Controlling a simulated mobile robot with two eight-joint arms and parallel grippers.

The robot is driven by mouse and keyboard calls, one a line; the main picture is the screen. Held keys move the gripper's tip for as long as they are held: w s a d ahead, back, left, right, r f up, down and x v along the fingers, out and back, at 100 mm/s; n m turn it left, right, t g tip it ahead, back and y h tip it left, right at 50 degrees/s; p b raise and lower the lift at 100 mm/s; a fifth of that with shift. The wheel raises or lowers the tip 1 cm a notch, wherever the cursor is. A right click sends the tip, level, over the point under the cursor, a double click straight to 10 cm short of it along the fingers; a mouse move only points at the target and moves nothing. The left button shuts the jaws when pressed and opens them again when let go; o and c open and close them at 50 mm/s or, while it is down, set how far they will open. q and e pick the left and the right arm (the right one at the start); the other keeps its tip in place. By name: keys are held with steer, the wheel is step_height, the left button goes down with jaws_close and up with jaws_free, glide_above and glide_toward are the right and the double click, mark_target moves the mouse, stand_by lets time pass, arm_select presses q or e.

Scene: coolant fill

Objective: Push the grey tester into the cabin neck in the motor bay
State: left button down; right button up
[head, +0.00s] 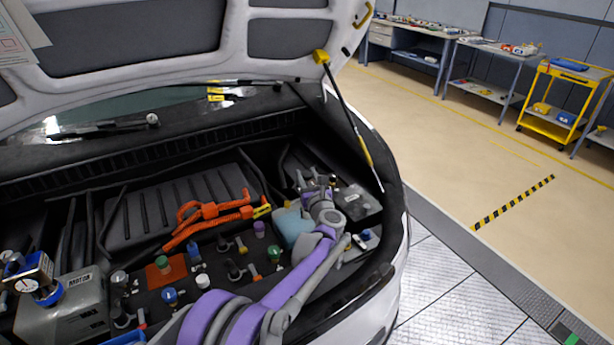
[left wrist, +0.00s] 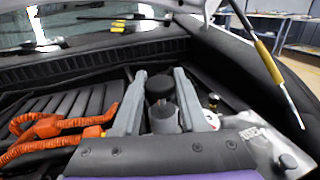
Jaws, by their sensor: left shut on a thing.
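My left gripper (head: 317,181) reaches over the far right part of the motor bay in the head view, at the end of my purple and grey arm. In the left wrist view its two grey fingers (left wrist: 160,84) stand either side of a grey cylinder (left wrist: 164,118), which appears to be the grey tester, and are shut on it. A round black part (left wrist: 160,88) shows just beyond or on top of it; I cannot tell which. The cabin neck cannot be made out; the gripper and arm cover that part of the bay. My right gripper is not in view.
Orange cables (head: 212,211) and a light blue tank (head: 291,227) lie left of the gripper, a dark box (head: 356,207) right. A gauge (head: 36,270) stands on the motor tank (head: 64,312). The raised hood (head: 180,62) and its strut (head: 347,108) bound the space above.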

arm_select(q)
steer(key=shift+f+b, duration=0.6)
steer(key=shift+f, duration=0.8)
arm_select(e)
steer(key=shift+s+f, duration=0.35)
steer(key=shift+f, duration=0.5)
arm_select(q)
steer(key=shift+c, duration=1.8)
jaws_free()
steer(key=shift+s, duration=0.1)
steer(key=b+v, duration=0.2)
steer(key=v, duration=0.8)
steer(key=shift+s, duration=0.3)
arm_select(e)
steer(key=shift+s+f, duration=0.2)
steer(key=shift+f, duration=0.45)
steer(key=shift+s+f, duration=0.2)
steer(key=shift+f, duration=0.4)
arm_select(q)
steer(key=shift+o, duration=0.3)
steer(key=shift+d, duration=0.1)
